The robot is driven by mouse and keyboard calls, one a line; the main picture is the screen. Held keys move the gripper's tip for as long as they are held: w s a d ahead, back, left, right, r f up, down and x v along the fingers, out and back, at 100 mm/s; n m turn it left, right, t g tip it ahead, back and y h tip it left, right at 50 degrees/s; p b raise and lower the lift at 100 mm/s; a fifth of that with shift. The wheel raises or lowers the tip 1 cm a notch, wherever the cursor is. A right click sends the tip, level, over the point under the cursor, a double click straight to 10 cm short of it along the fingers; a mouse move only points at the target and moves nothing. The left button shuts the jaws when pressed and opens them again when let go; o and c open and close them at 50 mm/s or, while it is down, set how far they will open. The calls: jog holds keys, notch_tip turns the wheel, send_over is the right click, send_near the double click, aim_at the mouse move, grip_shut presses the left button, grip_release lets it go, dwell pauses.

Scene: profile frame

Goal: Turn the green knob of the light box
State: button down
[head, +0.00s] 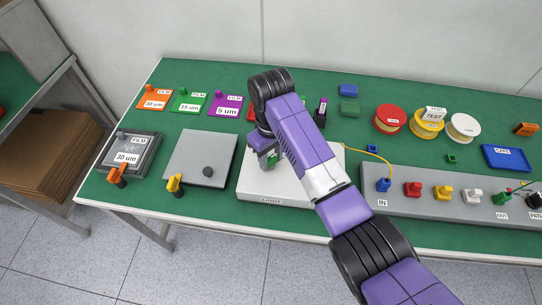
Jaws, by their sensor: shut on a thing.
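The light box (275,200) is a white, low box labelled LIGHT on the green table. My gripper (271,160) points down over the left part of the box. It is shut on the green knob (272,157), of which only a small green part shows between the fingers. My purple and black arm hides much of the box's top and its back right part. I cannot tell how far the knob is turned.
Left of the box stand a grey plate (201,156) with a black knob and a grey film frame (146,146). A grey panel (440,213) with coloured plugs lies close on the right. Film squares and tape rolls (390,118) lie behind.

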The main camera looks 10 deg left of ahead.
jog(key=n+p, duration=0.1)
jog(key=n, duration=0.3)
jog(key=shift+r+n+p, duration=0.1)
jog(key=shift+n+p, duration=0.2)
jog(key=n, duration=0.4)
jog(key=shift+n+p, duration=0.3)
jog(key=shift+p, duration=0.05)
jog(key=n, duration=0.4)
jog(key=shift+a+n, duration=0.1)
jog(key=shift+n, duration=1.9)
jog(key=c, duration=0.9)
grip_release()
